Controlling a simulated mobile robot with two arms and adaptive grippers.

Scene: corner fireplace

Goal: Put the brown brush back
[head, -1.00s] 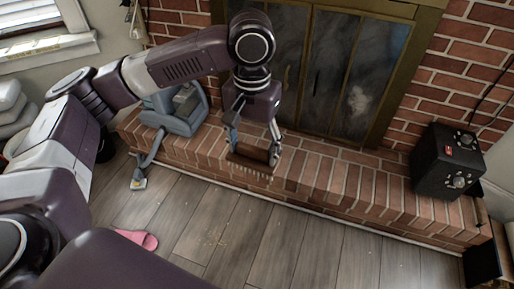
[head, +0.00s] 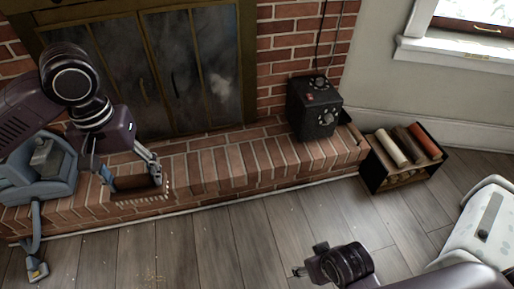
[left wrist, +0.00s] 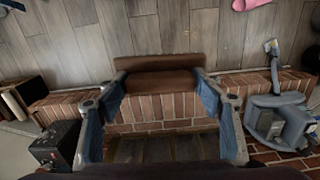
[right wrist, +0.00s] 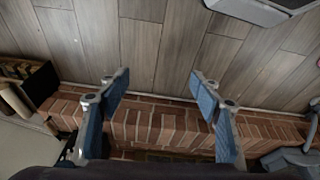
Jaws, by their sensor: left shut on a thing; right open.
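The brown brush (head: 138,186) has a wooden block and pale bristles, and is at the brick hearth's front edge in the head view. My left gripper (head: 130,172) is shut on it, with one finger at each end. The left wrist view shows the brush (left wrist: 157,82) held between the blue finger pads, above the hearth; I cannot tell whether it touches the bricks. My right gripper (head: 310,260) is low in the head view, over the floor. In the right wrist view its fingers (right wrist: 158,84) are wide apart with nothing between them.
A black box with knobs (head: 315,112) stands on the hearth's right end. Beside it on the floor is a dark open rack (head: 374,176) with several rolls on top. A blue-grey vacuum (head: 45,172) is at the left. The floor (head: 235,240) in front is clear.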

